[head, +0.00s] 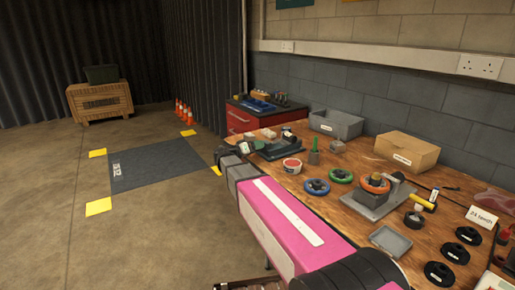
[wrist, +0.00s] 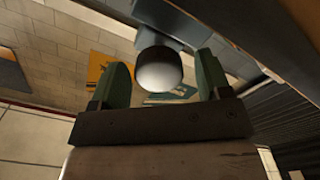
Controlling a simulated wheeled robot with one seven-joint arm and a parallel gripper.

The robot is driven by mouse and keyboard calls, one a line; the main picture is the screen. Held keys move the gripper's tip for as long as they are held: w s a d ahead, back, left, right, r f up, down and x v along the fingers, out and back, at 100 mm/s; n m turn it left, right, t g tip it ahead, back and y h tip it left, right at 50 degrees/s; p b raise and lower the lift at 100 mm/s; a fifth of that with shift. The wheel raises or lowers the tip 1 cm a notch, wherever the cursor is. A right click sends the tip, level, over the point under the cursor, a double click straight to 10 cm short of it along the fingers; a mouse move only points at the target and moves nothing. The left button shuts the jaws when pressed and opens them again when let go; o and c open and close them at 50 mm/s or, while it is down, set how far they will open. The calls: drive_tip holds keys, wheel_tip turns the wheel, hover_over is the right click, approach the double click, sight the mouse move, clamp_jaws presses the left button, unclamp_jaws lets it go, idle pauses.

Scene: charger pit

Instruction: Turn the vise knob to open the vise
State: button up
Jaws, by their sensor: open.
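The vise (head: 284,149) is a dark metal body near the far left end of the wooden workbench. Its rounded grey knob (wrist: 158,70) fills the upper middle of the wrist view, on a dark grey stem. My gripper (wrist: 161,66) is open, with one green finger left of the knob and one right of it. Gaps show on both sides in that view, and I see no contact. How deep the knob sits between the fingers is hard to tell.
The workbench (head: 320,205) holds a red-and-white tub (head: 292,166), a green-handled item (head: 314,153), coloured rings, a grey tray (head: 390,241) and a cardboard box (head: 406,151). A red drawer cabinet (head: 240,121) stands behind. Open floor lies left, with a dark mat (head: 155,168).

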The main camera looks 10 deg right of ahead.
drive_tip(key=shift+w+d, duration=0.15)
drive_tip(key=shift+d, duration=0.35)
drive_tip(key=c, duration=0.9)
drive_tip(key=shift+n, duration=0.3)
drive_tip(key=n, duration=0.4)
drive_tip(key=shift+n, duration=0.3)
drive_tip(key=shift+f+n, duration=0.1)
drive_tip(key=shift+n, duration=2.2)
